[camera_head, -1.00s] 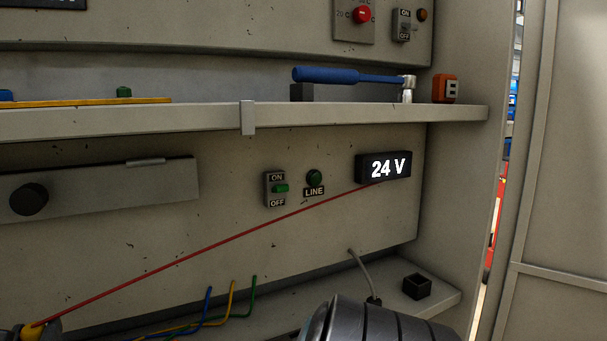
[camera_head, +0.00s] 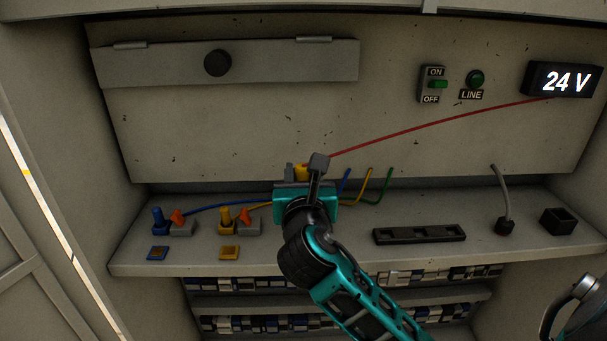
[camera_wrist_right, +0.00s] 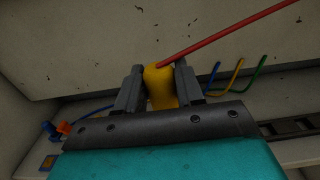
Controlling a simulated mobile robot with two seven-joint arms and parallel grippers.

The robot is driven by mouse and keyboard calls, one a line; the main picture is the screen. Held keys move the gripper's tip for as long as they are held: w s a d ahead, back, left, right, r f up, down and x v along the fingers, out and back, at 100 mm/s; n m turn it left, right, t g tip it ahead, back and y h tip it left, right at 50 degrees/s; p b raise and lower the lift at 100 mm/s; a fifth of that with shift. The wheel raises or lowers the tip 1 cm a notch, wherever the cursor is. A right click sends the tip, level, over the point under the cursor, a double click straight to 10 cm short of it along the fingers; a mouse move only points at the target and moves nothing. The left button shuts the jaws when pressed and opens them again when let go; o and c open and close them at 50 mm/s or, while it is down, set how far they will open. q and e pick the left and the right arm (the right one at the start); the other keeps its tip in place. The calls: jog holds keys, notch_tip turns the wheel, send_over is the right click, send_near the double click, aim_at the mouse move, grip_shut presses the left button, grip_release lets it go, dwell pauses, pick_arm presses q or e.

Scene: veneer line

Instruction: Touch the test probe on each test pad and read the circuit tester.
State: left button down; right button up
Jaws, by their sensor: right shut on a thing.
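The test probe is a yellow handle (camera_wrist_right: 160,88) with a red lead, held between the fingers of my right gripper (camera_wrist_right: 159,90). In the head view my right gripper (camera_head: 303,172) is over the bench shelf, in front of the back panel; the probe tip is hidden. The circuit tester (camera_head: 563,80) at the upper right reads "24 V", and the red lead runs to it. A blue test pad (camera_head: 158,253) and a yellow test pad (camera_head: 229,252) lie on the shelf, left of the gripper. Any pad behind my arm is hidden. My left gripper is out of view.
Blue (camera_head: 158,219) and yellow (camera_head: 226,216) connectors with orange levers stand behind the pads. A black slotted strip (camera_head: 419,235), a grey cable plug (camera_head: 505,226) and a black box (camera_head: 558,221) sit to the right. The ON/OFF switch (camera_head: 437,84) is on the panel.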

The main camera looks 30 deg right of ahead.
jog(key=shift+f, duration=0.75)
notch_tip(320, 180, down, 4)
jog(key=b, duration=0.3)
jog(key=shift+r, duration=0.1)
jog(key=shift+f+b, duration=0.35)
jog(key=shift+b, duration=0.35)
jog(key=shift+f, duration=0.55)
dwell(0.3)
jog(key=shift+r, duration=0.1)
